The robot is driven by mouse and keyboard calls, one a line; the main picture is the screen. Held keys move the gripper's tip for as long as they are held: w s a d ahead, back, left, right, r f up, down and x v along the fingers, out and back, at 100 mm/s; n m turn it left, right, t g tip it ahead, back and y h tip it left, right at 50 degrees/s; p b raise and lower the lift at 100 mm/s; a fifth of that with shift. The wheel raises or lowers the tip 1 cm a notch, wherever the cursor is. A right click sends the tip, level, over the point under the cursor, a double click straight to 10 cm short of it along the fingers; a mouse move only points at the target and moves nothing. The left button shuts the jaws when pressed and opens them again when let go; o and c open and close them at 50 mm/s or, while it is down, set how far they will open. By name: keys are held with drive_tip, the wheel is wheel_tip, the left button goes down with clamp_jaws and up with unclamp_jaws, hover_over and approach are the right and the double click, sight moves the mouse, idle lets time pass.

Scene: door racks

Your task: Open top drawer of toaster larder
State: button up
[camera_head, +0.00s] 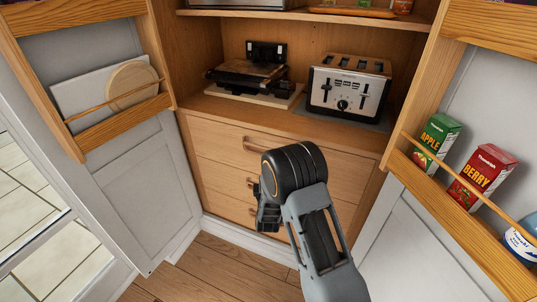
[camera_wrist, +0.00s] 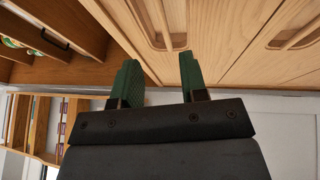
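The larder is a wooden cabinet with its doors open and a silver toaster (camera_head: 347,90) on the shelf above the drawers. The top drawer (camera_head: 225,139) is shut flush, with a wooden handle (camera_head: 255,146) near its middle. More drawers with similar handles lie below it. My gripper (camera_head: 267,212) is in front of the lower drawers, partly hidden by my arm. In the wrist view my gripper (camera_wrist: 160,80) has its two green fingers apart with nothing between them. A drawer handle (camera_wrist: 158,22) lies beyond the fingertips, apart from them; I cannot tell which drawer it belongs to.
A black grill appliance (camera_head: 250,72) stands left of the toaster. The left door (camera_head: 130,185) and right door (camera_head: 405,255) stand open at either side, with racks holding boards, an APPLE carton (camera_head: 437,138) and a BERRY carton (camera_head: 482,172). Wooden floor (camera_head: 215,268) is clear in front.

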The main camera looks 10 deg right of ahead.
sight(268, 149)
drive_tip(key=shift+n, duration=0.3)
drive_tip(key=x, duration=1.3)
drive_tip(key=shift+w+d+f+p, duration=0.1)
drive_tip(key=shift+d+p, duration=0.1)
drive_tip(key=shift+p, duration=0.1)
clamp_jaws()
